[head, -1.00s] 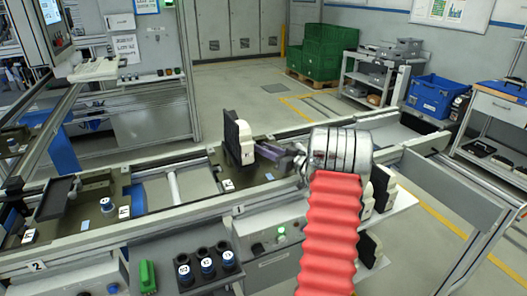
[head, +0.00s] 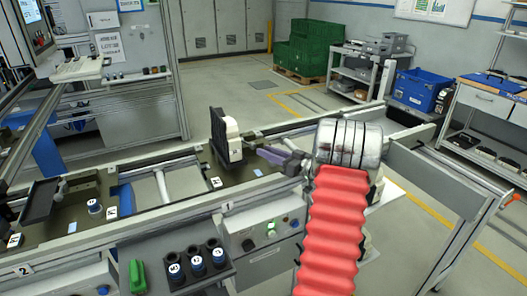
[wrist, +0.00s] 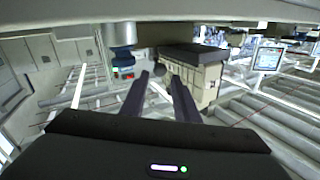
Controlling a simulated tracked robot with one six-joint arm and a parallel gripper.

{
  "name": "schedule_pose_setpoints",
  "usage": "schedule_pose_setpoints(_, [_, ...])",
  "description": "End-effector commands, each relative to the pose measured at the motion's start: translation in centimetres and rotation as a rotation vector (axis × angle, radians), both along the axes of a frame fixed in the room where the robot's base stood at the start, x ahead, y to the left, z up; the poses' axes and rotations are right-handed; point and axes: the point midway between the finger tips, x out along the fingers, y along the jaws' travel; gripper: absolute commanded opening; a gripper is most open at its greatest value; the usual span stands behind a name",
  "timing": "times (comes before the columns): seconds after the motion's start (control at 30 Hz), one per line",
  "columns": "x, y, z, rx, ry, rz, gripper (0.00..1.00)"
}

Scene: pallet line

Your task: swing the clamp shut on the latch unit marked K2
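An upright black plate with a cream block (head: 233,139) stands on the dark pallet (head: 240,172) at the middle of the line. The block also shows in the wrist view (wrist: 192,70), with a dark top, just beyond and right of my fingertips. My gripper (head: 275,155) has its purple fingers pointing left towards this block, with a small gap in the head view. In the wrist view the two fingers (wrist: 164,80) are apart with nothing between them. A second pallet (head: 75,205) at left carries a dark clamp-like arm (head: 40,200) and a blue round part (head: 95,206). I cannot read a K2 mark.
A dark holder (head: 200,275) with several numbered round pieces and a green item (head: 138,276) are at the front. A control box with a lit green button (head: 294,223) is below the rail. Green crates (head: 305,48) and a blue bin (head: 420,90) stand behind.

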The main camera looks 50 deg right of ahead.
Motion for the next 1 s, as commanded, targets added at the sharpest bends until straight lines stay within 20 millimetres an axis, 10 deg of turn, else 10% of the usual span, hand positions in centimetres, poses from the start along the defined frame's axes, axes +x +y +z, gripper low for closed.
schedule_pose_setpoints(0.53, [-0.4, 0.2, 0.2, -0.077, -0.01, -0.02, 0.05])
schedule_pose_setpoints(1.0, [-3.1, 1.8, 1.2, -0.609, -0.028, -0.153, 0.0])
